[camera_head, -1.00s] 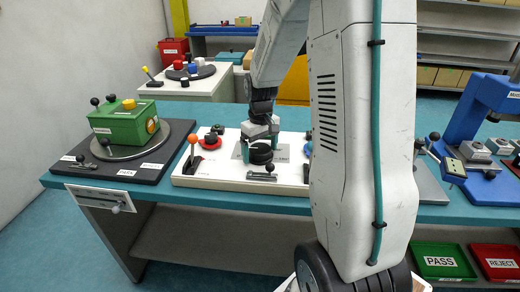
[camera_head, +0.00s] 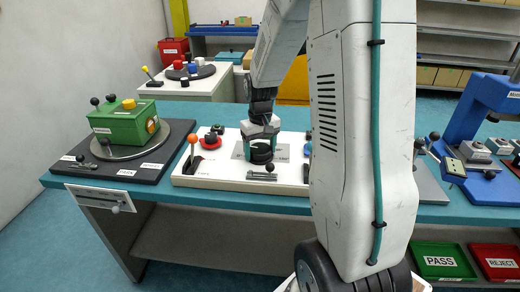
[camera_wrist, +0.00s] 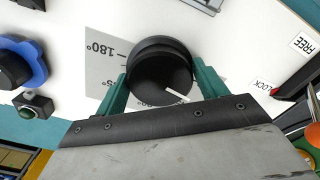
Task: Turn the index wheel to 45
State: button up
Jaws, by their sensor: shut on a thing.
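The index wheel (camera_head: 261,155) is a round black knob on the white panel (camera_head: 225,178) in the head view. In the wrist view the wheel (camera_wrist: 160,60) shows from above with a white pointer line on its lower right. My gripper (camera_wrist: 163,88) is shut on the wheel, with one teal finger on each side. It also shows pointing down over the wheel in the head view (camera_head: 261,143).
An orange-knobbed lever (camera_head: 194,140) and a red knob (camera_head: 210,141) stand left of the wheel. LOCK (camera_wrist: 265,87) and FREE (camera_wrist: 302,43) labels show in the wrist view. A green box (camera_head: 125,122) stands farther left.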

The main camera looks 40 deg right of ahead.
aim_at(260, 148)
jog(key=m, duration=0.6)
jog(key=shift+m, duration=0.4)
dwell(0.4)
jog(key=o, duration=1)
jog(key=shift+c, duration=0.2)
jog(key=shift+r, duration=3.9)
